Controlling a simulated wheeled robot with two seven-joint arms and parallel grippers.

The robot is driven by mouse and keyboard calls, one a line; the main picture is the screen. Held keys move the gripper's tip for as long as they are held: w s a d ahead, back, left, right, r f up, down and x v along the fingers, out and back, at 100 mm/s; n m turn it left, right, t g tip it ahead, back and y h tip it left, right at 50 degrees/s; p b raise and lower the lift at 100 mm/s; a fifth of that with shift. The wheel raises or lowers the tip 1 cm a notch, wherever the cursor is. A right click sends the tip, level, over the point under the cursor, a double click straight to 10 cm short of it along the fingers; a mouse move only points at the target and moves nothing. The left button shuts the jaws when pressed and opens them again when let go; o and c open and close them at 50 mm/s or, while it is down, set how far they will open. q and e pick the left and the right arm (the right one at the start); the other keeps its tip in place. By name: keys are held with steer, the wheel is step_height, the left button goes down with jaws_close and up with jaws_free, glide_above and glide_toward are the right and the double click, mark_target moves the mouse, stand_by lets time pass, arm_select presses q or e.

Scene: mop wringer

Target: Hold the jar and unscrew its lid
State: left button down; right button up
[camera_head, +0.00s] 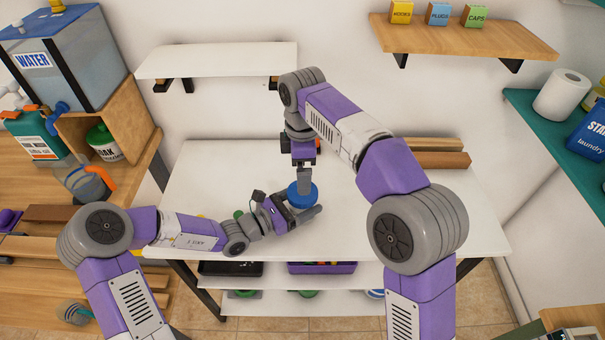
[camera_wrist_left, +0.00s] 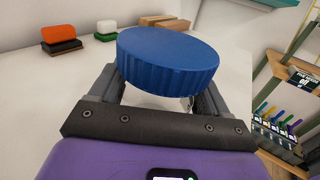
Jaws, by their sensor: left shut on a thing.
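The jar's round blue lid (camera_head: 303,195) shows at the middle of the white table; in the left wrist view (camera_wrist_left: 170,60) its ribbed side and bare top face me. My left gripper (camera_head: 299,206) is shut on the jar just under the lid, one finger on each side. The jar body is mostly hidden; a small clear part (camera_wrist_left: 182,103) shows between the fingers. My right gripper (camera_head: 304,182) points down over the lid's far edge in the head view. It is seen side-on, so its finger gap is hidden. The wrist view shows no finger touching the lid.
The white table (camera_head: 400,215) is clear to the right. A shelf below holds a purple tray (camera_head: 320,268). A white wall shelf (camera_head: 220,60) hangs behind.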

mark_target(302, 204)
steer(key=m, duration=2.1)
steer(key=shift+m, duration=0.3)
steer(key=m, duration=0.5)
steer(key=shift+m, duration=0.4)
steer(key=shift+f, duration=0.35)
step_height(302, 204, down, 7)
steer(key=shift+f, duration=0.15)
